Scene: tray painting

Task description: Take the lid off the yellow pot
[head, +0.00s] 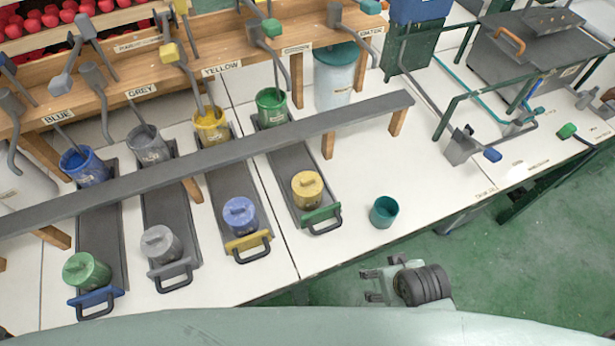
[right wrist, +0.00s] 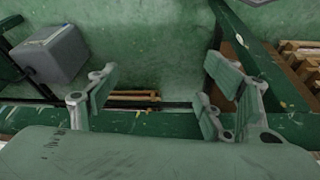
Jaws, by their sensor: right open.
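The yellow pot (head: 307,189) stands upright with its knobbed yellow lid on. It is on the front part of the dark tray with the green handle (head: 321,219). My right gripper (head: 371,285) is in front of the table's near edge, below and right of the yellow pot and well apart from it. It is open and empty; its spread fingers also show in the right wrist view (right wrist: 165,95), where no pot is visible. A second yellow container (head: 211,126), without a lid, stands under the YELLOW label with a tool in it. My left gripper is not in view.
A teal cup (head: 384,212) stands right of the yellow pot. A long grey rail (head: 220,155) crosses behind the pots. White tabletop (head: 430,190) is clear at right.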

